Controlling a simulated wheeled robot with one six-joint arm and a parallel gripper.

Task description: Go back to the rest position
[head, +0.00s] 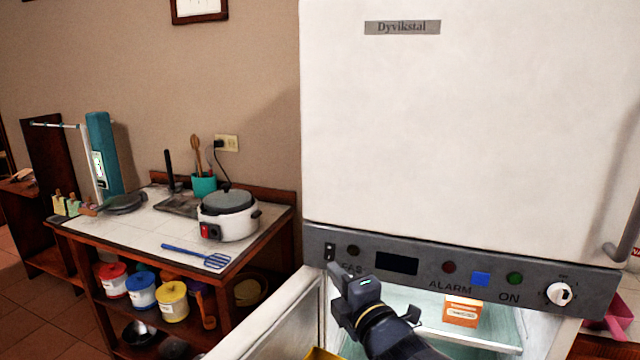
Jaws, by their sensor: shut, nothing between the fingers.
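My gripper (352,290) is at the bottom centre of the head view, at the end of my dark arm. It is shut and I see nothing held in it. It is in front of the control panel (460,268) of a large white fridge (470,130). The fridge's lower compartment is open below the panel, and its lower door (285,318) stands out to the left of my gripper. An orange box (462,311) sits on a shelf inside. My arm hides part of the compartment.
A wooden side table (150,228) at the left holds a white cooker (228,215), a blue spatula (195,256) and a teal utensil cup (204,186). Its lower shelf holds several lidded jars, including a yellow one (173,301). A fridge handle (624,240) projects at the right.

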